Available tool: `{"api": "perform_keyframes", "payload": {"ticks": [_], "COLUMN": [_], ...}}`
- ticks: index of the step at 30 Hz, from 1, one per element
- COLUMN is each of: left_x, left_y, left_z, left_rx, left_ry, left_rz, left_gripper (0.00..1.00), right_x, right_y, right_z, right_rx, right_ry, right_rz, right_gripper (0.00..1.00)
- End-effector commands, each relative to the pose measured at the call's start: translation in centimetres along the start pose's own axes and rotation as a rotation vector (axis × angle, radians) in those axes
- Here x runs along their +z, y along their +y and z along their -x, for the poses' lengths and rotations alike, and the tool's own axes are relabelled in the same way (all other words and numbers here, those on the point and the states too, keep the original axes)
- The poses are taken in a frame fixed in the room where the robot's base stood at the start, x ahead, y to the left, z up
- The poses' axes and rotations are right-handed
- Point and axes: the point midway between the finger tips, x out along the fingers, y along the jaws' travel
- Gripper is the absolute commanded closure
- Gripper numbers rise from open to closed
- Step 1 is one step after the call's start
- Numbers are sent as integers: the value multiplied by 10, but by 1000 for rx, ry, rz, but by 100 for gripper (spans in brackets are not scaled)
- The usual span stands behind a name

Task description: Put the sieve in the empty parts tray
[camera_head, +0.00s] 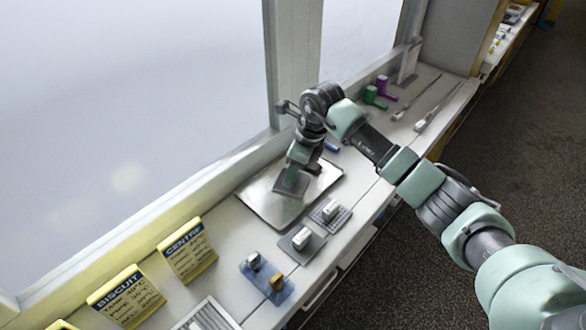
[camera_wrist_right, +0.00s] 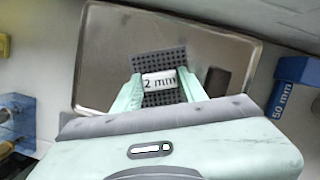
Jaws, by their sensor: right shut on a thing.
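My right gripper (camera_head: 293,170) is shut on the white block marked "2 mm" on top of a dark grey perforated plate, the sieve (camera_wrist_right: 160,62). In the head view the sieve (camera_head: 290,184) shows below the fingers, over the shiny metal parts tray (camera_head: 262,200). The wrist view shows the tray (camera_wrist_right: 100,45) around and behind the sieve, with the fingers (camera_wrist_right: 160,80) on either side of the block. I cannot tell whether the sieve touches the tray floor. A dark rectangular patch lies on the tray right of the sieve. My left gripper is out of view.
Two grey plates with white blocks, one perforated (camera_head: 343,217) and one plain (camera_head: 290,246), lie in front of the tray. A blue "50 mm" block (camera_wrist_right: 290,90) is beside the tray.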

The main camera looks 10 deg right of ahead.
Motion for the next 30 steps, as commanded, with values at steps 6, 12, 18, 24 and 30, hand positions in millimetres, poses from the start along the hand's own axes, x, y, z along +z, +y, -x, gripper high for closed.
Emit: {"api": "perform_keyframes", "payload": {"ticks": [6,12,18,24,30], "left_x": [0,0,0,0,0], "left_y": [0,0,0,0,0], "left_z": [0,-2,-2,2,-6], "left_rx": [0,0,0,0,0], "left_ry": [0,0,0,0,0], "left_rz": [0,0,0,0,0], "left_gripper": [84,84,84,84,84], "right_x": [0,-1,-1,1,0], "right_y": [0,0,0,0,-2], "right_z": [0,-3,-3,2,29], "right_rx": [-2,-2,-1,-1,-7], "right_ry": [-2,-1,-1,-2,-2], "right_rz": [1,0,0,0,1], "right_gripper": [100,42,37,37,37]}}
